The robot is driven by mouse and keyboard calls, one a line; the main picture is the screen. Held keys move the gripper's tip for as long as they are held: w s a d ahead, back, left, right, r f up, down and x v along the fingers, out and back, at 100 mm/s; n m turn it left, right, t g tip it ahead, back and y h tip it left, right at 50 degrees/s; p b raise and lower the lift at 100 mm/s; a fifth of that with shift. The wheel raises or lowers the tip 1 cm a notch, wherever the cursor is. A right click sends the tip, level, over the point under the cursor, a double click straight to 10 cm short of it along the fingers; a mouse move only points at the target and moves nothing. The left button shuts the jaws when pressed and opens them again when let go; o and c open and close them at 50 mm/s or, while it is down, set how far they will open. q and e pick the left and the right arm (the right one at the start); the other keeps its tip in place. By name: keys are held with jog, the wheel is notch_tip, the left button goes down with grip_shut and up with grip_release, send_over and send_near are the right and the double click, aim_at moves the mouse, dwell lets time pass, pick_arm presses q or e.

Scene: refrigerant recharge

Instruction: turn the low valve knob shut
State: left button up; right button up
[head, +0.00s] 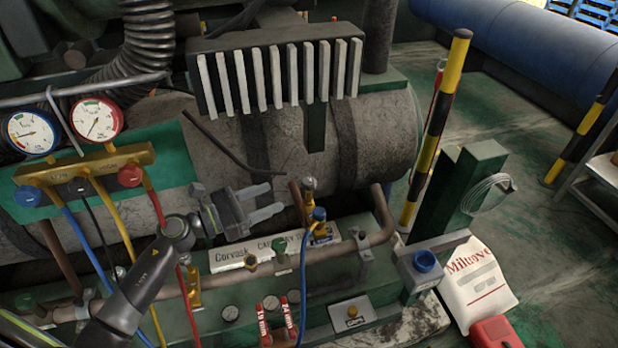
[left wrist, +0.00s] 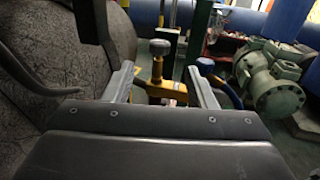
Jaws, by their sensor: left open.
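A yellow manifold (head: 88,170) at the left of the head view carries a blue knob (head: 27,196), a dark knob (head: 78,185) and a red knob (head: 130,176). On the pipework right of centre stands a valve with a rounded grey-tan knob (head: 309,184) and a blue cap (head: 319,213). I cannot tell which one is labelled low. My left gripper (head: 270,201) is open and empty, a short way left of the pipework valve and pointing at it. In the left wrist view, that valve's knob (left wrist: 159,47) shows beyond and between the open fingers (left wrist: 160,76), apart from them.
Two dial gauges (head: 98,119) top the manifold, with blue, yellow and red hoses hanging down. A large tank (head: 370,135) lies behind the valve. A striped post (head: 437,125), a green post (head: 470,190) and a white bag (head: 478,285) stand right. Open floor (head: 540,130) lies beyond.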

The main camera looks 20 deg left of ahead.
aim_at(309, 181)
pick_arm(q)
jog(key=p+x, duration=0.1)
jog(key=x, duration=1)
jog(key=shift+w+d+p, duration=0.15)
jog(key=shift+p, duration=0.2)
jog(key=c, duration=1)
